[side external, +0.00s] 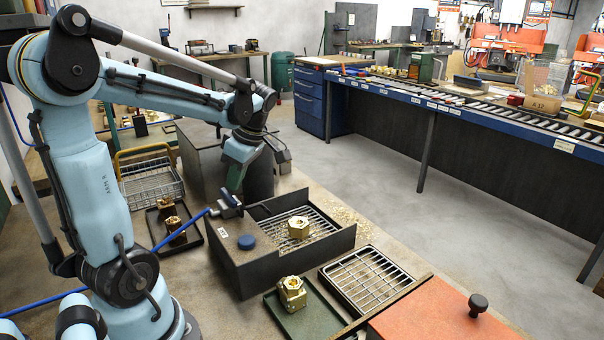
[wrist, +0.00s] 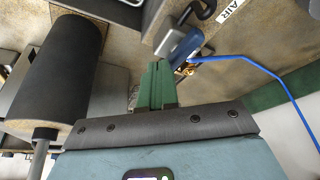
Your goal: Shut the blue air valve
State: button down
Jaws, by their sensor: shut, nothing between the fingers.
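The blue air valve (side external: 229,206) sits on the left corner of the dark box, with a blue hose running into it from the left. In the wrist view the valve (wrist: 186,46) shows as a blue and grey block with a brass fitting and a dark curved handle (wrist: 203,11) behind it. My gripper (side external: 233,187) points down just above the valve in the side view. In the wrist view my gripper's green fingers (wrist: 158,68) are together and empty, close to the valve's left side. I cannot tell whether they touch it.
A green tray (side external: 318,318) and a wire rack (side external: 366,277) stand in front. A dark cylinder (wrist: 60,75) is at left in the wrist view.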

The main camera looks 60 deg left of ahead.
jog(key=w+r, duration=0.3)
jog(key=r, duration=0.5)
jog(key=shift+w+a+r, duration=0.15)
jog(key=shift+w+r, duration=0.2)
